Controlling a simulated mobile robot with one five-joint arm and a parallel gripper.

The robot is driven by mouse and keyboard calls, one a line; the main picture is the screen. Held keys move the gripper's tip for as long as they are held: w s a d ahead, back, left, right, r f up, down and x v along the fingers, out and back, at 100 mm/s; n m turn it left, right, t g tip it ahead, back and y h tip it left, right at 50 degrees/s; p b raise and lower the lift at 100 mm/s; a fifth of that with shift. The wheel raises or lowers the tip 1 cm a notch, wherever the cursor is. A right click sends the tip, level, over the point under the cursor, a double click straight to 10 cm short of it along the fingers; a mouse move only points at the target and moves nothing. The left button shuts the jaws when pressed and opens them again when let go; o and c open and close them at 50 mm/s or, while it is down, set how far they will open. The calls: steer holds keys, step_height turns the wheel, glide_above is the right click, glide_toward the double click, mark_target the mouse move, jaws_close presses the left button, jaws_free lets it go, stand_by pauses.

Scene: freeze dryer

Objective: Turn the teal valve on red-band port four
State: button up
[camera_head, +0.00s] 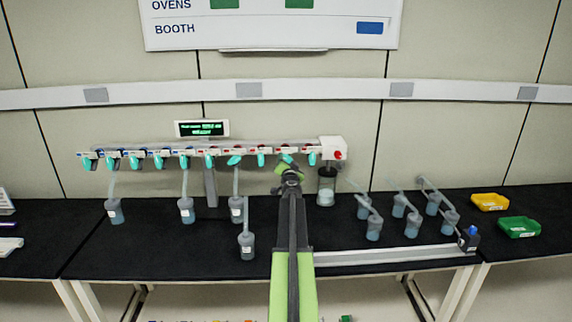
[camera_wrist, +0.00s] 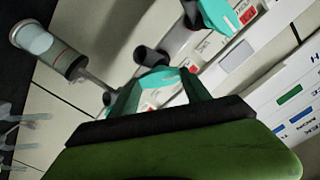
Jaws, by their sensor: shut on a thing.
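The manifold (camera_head: 225,151) carries a row of teal valves, with blue marks on the left ports and red marks on the right ports. My gripper (camera_head: 288,168) is at the fourth red-marked port from the left, with its valve (camera_head: 286,157) just beyond it. In the wrist view my gripper (camera_wrist: 160,78) has its two fingers on either side of a teal valve handle (camera_wrist: 165,84) and is shut on it. A red label shows beside that handle. The fingers and green gripper body hide part of the valve.
A neighbouring teal valve (camera_wrist: 217,14) is close by in the wrist view. More flasks stand at the right.

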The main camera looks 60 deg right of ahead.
steer(key=m, duration=1)
steer(key=shift+w+f, duration=0.1)
steer(key=shift+m, duration=0.4)
steer(key=o, duration=1.4)
